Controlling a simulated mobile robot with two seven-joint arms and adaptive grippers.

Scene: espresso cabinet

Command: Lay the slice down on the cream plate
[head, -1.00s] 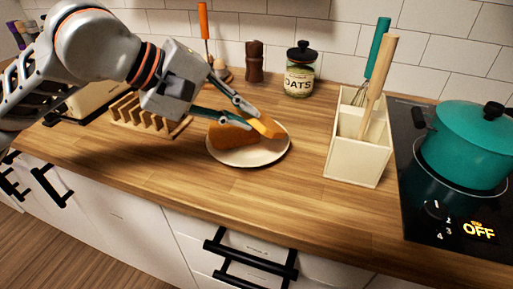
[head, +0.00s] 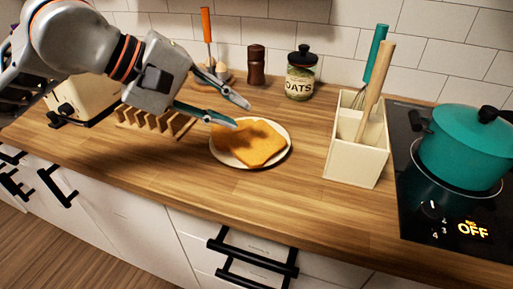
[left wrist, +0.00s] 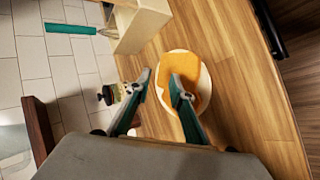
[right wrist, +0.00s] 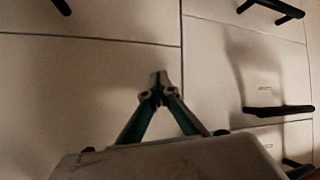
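The golden-brown slice (head: 258,147) lies flat on the cream plate (head: 228,158), which stands on the wooden counter. In the left wrist view the slice (left wrist: 190,70) covers much of the plate (left wrist: 162,102). My left gripper (head: 242,114) is open and empty, above the plate's back left part. Its fingertips are parted and clear of the slice in the head view. My right gripper (right wrist: 160,76) shows only in the right wrist view, with its fingertips together and nothing between them, before the white cabinet fronts.
A wooden rack (head: 152,122) and a toaster (head: 85,98) stand left of the plate. An oats jar (head: 301,75) and a brown mill (head: 256,65) stand behind. A cream utensil holder (head: 355,162) and a teal pot (head: 465,145) are at right. The counter's front is clear.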

